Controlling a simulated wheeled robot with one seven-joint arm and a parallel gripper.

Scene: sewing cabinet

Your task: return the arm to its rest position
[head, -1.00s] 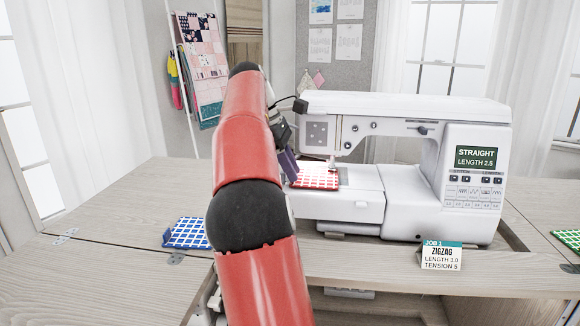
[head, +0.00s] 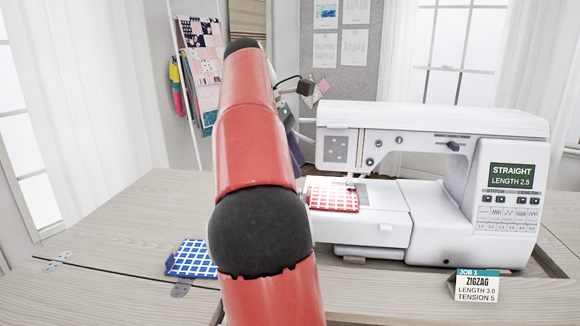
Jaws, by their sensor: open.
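My red arm with black joints rises through the middle of the head view. Most of the gripper is hidden by the arm.
A blue checked cloth (head: 193,258) lies on the wooden cabinet top (head: 110,235), left of my arm. A job card (head: 477,285) stands in front of the machine, whose screen (head: 513,175) reads straight, length 2.5. A quilt rack (head: 186,90) stands behind. The left tabletop is mostly clear.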

